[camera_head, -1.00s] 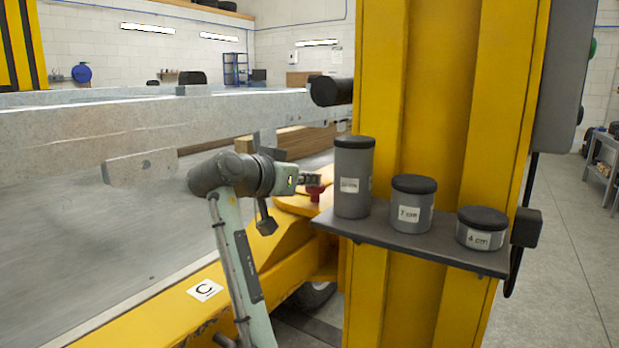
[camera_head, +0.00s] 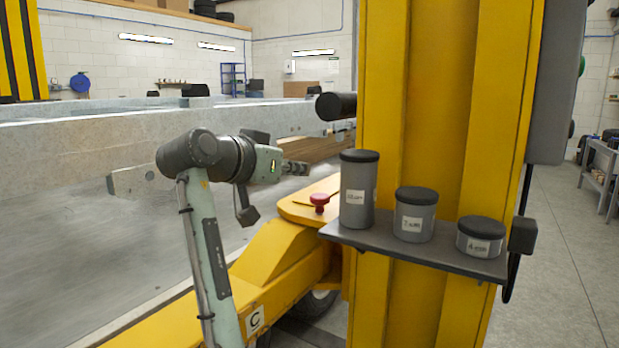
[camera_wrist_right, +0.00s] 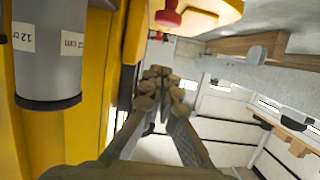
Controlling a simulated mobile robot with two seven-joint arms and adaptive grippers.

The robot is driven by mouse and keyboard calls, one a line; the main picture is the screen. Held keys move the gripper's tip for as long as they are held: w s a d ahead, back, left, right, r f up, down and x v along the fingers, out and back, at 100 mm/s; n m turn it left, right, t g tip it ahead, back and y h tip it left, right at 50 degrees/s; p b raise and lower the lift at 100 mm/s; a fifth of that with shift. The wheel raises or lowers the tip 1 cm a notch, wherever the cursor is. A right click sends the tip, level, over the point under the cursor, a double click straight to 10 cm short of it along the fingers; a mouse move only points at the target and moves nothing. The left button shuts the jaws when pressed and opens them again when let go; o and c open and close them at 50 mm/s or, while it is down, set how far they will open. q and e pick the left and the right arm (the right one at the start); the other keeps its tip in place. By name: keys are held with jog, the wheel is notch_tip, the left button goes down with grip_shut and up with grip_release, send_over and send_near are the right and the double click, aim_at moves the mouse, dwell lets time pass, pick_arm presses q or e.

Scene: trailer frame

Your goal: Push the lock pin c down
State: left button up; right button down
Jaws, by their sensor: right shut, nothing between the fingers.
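The lock pin c, a red knob (camera_head: 320,201), stands on a yellow plate (camera_head: 296,212) of the trailer frame, above a beam with a "C" label (camera_head: 255,319). It also shows at the top of the right wrist view (camera_wrist_right: 168,17). I cannot tell for sure how far it is pushed in. My right gripper (camera_head: 302,169) is shut and empty. It hovers above and slightly left of the red knob, apart from it. My left gripper is not in view.
A yellow post (camera_head: 430,130) stands just right of the pin. Its dark shelf (camera_head: 400,250) carries three grey cylinders, the tallest (camera_head: 358,195) close beside the pin. A black cylinder (camera_head: 335,106) juts from the post above. A grey beam (camera_head: 90,155) runs behind my arm.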

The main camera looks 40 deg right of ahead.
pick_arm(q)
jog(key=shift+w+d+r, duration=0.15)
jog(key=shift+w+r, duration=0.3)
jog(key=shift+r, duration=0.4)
pick_arm(e)
jog(key=shift+v, duration=1.7)
